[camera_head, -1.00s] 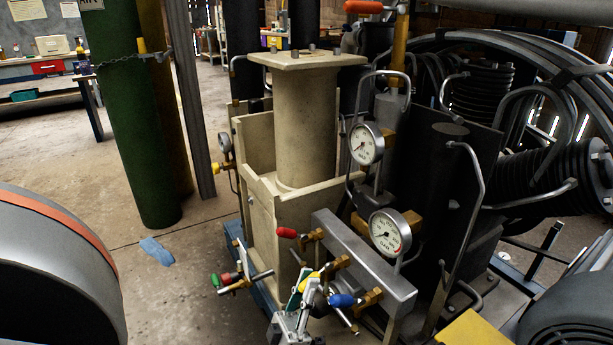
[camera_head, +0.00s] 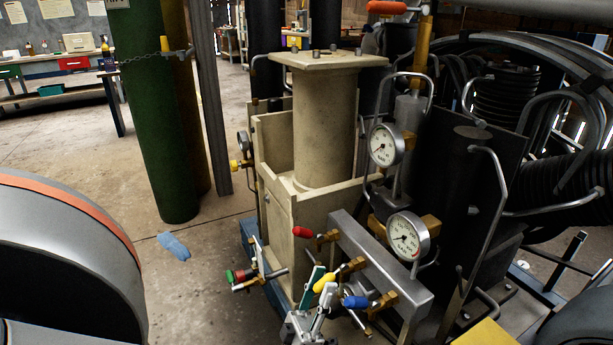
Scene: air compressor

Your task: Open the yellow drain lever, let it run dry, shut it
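The yellow drain lever (camera_head: 325,282) sits on a brass valve (camera_head: 351,266) in front of the grey manifold block, between a red lever (camera_head: 302,232) and a blue lever (camera_head: 355,302). My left gripper (camera_head: 320,284) comes up from the bottom edge, with its fingertips at the yellow lever's free end. One finger with a green pad shows left of the lever, and a grey finger shows just below it. Whether they touch or clamp the lever cannot be told. The valve's outlet is hidden.
Two dial gauges (camera_head: 408,236) stand above the manifold (camera_head: 385,262). Black hoses and bent pipes crowd the right. Open floor with a blue cloth (camera_head: 174,247) lies to the left.

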